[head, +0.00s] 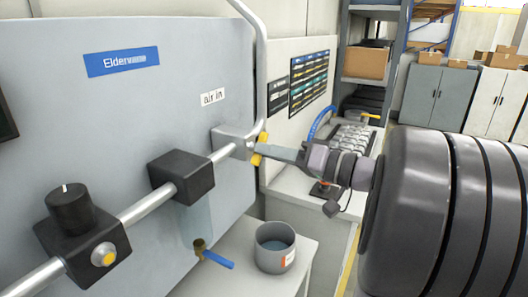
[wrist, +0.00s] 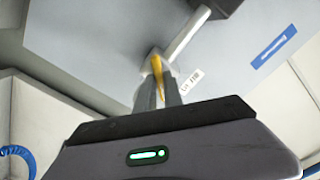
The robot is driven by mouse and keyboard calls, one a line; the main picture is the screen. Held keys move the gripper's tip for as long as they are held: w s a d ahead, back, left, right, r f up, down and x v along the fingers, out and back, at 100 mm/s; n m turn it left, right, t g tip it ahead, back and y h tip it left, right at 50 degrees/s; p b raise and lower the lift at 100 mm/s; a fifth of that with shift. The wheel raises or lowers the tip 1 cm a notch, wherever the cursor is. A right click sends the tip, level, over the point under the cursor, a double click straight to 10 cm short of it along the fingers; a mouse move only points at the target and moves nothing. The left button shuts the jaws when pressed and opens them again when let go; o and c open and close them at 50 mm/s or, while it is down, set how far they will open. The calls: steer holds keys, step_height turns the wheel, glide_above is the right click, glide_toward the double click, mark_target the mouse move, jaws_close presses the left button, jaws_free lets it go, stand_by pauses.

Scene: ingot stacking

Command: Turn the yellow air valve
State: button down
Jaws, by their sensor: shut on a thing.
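The yellow air valve (wrist: 157,66) has a yellow handle and sits on a grey block on the pipe. In the head view the yellow valve (head: 260,149) shows as yellow parts above and below my fingertips, beside the "air in" label. My gripper (head: 264,150) comes from the right and is shut on the yellow handle. In the wrist view my gripper (wrist: 160,88) has its two fingers on either side of the handle. The fingers hide part of the handle.
A pipe (head: 140,209) with black blocks runs along the grey panel (head: 60,110). A blue-handled tap (head: 217,259) hangs below, next to a grey cup (head: 275,246) on a white table. A keypad-like tray (head: 350,140) lies behind my arm.

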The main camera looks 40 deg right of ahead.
steer(key=shift+r+n, duration=0.15)
steer(key=shift+n, duration=2.15)
steer(key=n, duration=0.3)
steer(key=c, duration=1.6)
jaws_free()
steer(key=shift+o, duration=0.2)
steer(key=shift+s, duration=0.1)
steer(key=v, duration=0.5)
